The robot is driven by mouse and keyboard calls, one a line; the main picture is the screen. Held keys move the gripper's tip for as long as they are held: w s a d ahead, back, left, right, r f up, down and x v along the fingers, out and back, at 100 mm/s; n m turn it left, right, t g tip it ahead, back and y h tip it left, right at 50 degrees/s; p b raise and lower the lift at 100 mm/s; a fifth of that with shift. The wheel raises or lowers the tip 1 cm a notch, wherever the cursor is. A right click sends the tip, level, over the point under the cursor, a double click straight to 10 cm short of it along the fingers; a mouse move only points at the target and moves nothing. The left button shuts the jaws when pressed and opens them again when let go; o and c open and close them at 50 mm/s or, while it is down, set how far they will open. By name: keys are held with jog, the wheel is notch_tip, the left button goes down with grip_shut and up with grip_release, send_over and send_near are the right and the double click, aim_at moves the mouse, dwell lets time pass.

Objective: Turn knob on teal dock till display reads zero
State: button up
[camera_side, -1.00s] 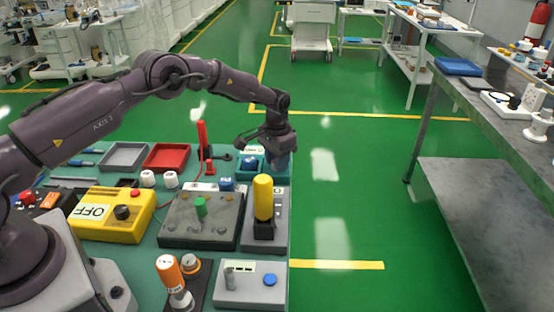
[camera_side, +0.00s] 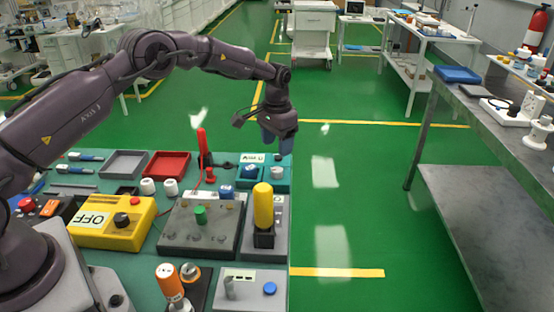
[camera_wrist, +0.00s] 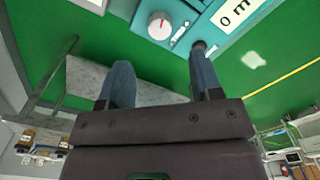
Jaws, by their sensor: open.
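The teal dock (camera_side: 280,172) stands at the far right corner of the green-topped bench. In the wrist view the dock (camera_wrist: 192,33) fills the top and carries a round white knob (camera_wrist: 160,25) with a red mark. Beside the knob is a white display (camera_wrist: 240,10) that shows "0 m" before the frame cuts it off. In the side view the display (camera_side: 252,157) is too small to read surely. My gripper (camera_side: 275,136) is above the dock, pointing down. Its blue fingers (camera_wrist: 161,60) are spread, empty and clear of the knob.
Near the dock stand a yellow handle (camera_side: 263,205), a grey box with a green knob (camera_side: 200,214) and an upright red lever (camera_side: 202,143). A yellow box reading OFF (camera_side: 112,218) is further left. Open green floor lies right of the bench, before a grey table (camera_side: 480,130).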

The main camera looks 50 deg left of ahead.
notch_tip(320, 180, up, 5)
jog(key=shift+f, duration=0.1)
dwell(0.4)
jog(key=s+d+r+t, duration=0.2)
jog(key=s+r, duration=0.4)
jog(key=s, duration=0.6)
jog(key=s+d+r+t, duration=0.1)
jog(key=s+r, duration=0.5)
jog(key=s, duration=0.6)
jog(key=s+d+r+t, duration=0.2)
jog(key=s+r, duration=0.5)
jog(key=s, duration=0.5)
jog(key=shift+s+d+n+t, duration=0.15)
jog(key=shift+d+n+t, duration=0.15)
jog(key=shift+d, duration=0.4)
